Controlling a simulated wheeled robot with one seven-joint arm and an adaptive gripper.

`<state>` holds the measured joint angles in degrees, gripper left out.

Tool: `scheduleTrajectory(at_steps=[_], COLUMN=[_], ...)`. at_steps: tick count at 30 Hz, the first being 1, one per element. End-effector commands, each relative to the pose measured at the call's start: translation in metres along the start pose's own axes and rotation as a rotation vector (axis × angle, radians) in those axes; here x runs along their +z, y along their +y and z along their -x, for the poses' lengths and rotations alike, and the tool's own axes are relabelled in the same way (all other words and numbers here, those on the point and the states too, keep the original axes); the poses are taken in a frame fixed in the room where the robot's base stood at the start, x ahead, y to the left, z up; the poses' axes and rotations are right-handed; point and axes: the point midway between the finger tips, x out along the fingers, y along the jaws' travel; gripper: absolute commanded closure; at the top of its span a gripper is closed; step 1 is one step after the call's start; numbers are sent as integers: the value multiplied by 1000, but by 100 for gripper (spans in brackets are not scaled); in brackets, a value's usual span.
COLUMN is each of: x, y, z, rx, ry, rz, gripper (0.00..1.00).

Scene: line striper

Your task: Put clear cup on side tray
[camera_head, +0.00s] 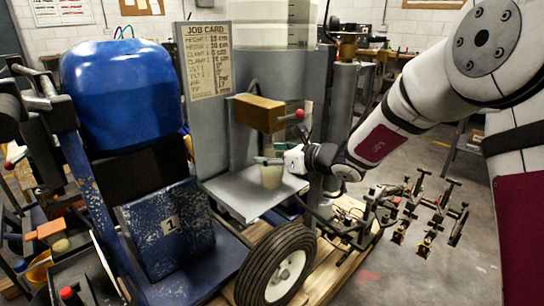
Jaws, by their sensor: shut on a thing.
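The clear cup (271,177) looks pale and see-through, and it is upright over the grey side tray (243,203). My gripper (274,161) comes in from the right and is shut on the upper part of the cup. The fingers hide part of the cup's rim. I cannot tell whether the cup's base touches the tray or is slightly above it. The front and left part of the tray is bare.
A brown block (259,113) with a red-knobbed lever (299,115) sits just above my gripper. A job card board (208,60) stands behind the tray. A blue tank (122,92) is at left, and a wheel (277,270) is below.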

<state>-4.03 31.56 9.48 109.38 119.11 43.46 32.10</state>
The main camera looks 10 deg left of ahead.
Motion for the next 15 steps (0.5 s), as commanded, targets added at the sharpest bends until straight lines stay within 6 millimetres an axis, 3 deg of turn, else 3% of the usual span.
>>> scheduleTrajectory(at_steps=[1,3,15], x=[-1,0,2], y=[0,0,0], z=[0,0,1], rx=[0,0,0], ry=[0,0,0], rz=[0,0,0], gripper=[36,23,23])
